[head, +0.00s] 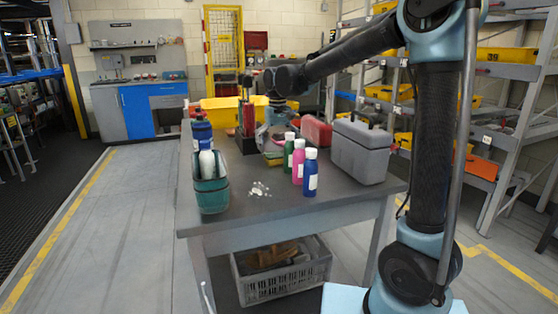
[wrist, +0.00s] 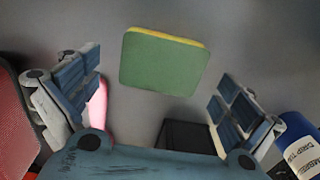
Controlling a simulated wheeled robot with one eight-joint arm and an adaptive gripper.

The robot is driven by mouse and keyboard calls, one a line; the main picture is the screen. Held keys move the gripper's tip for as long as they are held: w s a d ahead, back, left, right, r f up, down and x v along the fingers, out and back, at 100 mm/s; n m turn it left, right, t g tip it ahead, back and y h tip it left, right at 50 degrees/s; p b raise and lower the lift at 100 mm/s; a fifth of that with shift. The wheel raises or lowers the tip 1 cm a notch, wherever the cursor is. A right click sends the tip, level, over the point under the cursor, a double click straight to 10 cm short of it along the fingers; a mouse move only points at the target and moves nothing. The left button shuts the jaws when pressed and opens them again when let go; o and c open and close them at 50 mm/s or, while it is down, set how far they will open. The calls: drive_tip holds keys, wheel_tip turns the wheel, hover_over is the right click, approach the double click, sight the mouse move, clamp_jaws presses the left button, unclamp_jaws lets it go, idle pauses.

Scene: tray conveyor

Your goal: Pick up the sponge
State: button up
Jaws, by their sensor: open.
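The sponge (wrist: 163,62) is a flat block, green on its broad face with a yellow layer along its far edge. In the wrist view it lies on the grey surface, ahead of and between my fingers, with a gap on both sides. In the head view the sponge (head: 273,158) shows small on the table, behind the bottles and partly covered. My gripper (wrist: 158,80) is open and empty, with one padded finger on each side. In the head view my gripper (head: 266,136) hangs over the table near the sponge; its fingers are hard to make out.
Green (head: 288,151), pink (head: 298,163) and blue (head: 311,174) bottles stand just in front of the sponge. A grey toolbox (head: 360,152) and a red case (head: 316,132) stand to the right. A teal basket (head: 211,194) with bottles is at left. Small white pieces (head: 260,189) lie between.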

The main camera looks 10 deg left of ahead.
drive_tip(key=shift+f, duration=1.35)
drive_tip(key=c, duration=0.7)
